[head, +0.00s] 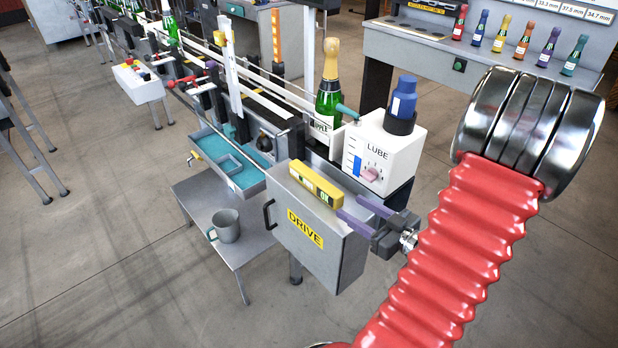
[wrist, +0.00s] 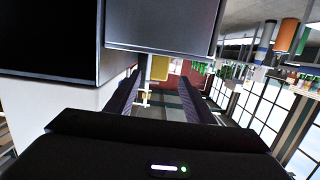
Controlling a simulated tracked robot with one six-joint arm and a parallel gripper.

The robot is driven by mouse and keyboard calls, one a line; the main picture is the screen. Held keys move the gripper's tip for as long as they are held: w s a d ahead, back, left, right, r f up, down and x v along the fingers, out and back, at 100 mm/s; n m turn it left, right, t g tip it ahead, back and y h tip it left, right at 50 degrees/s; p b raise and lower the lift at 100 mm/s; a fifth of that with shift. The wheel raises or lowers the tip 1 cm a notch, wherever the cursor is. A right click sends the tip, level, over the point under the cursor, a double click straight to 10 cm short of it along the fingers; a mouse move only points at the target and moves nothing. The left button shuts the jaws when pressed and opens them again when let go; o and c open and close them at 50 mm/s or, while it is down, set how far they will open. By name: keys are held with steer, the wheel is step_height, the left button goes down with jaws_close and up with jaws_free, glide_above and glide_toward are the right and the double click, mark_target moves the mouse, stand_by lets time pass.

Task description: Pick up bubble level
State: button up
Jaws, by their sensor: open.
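The bubble level (head: 316,184) is a yellow bar lying on top of the grey box labelled DRIVE (head: 312,225). My gripper (head: 349,206) is at the right end of the level, its two purple fingers pointing left toward it. The fingers are apart, with nothing held between them. In the wrist view, the yellow end of the level (wrist: 160,68) shows in the gap between the fingers of my gripper (wrist: 159,84), just beyond the tips. I cannot tell whether the tips overlap the level's end.
A white LUBE box (head: 384,150) with a blue bottle (head: 403,97) on it stands behind my gripper. A green bottle (head: 328,90) stands behind the level. A grey mug (head: 226,225) sits on a low table to the left.

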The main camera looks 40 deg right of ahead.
mark_target(340, 200)
steer(key=shift+w, duration=0.1)
stand_by(0.3)
steer(key=shift+w+a+f, duration=0.1)
steer(key=shift+w+f, duration=0.1)
steer(key=shift+w, duration=1.2)
steer(key=shift+w+f, duration=0.25)
steer(key=shift+w, duration=1.2)
steer(key=shift+w+a+f, duration=0.1)
steer(key=shift+w+f, duration=0.1)
steer(key=shift+w, duration=1.2)
steer(key=shift+w+f, duration=0.2)
steer(key=shift+w, duration=1.1)
steer(key=shift+w+f, duration=0.2)
steer(key=shift+w, duration=1.1)
jaws_close()
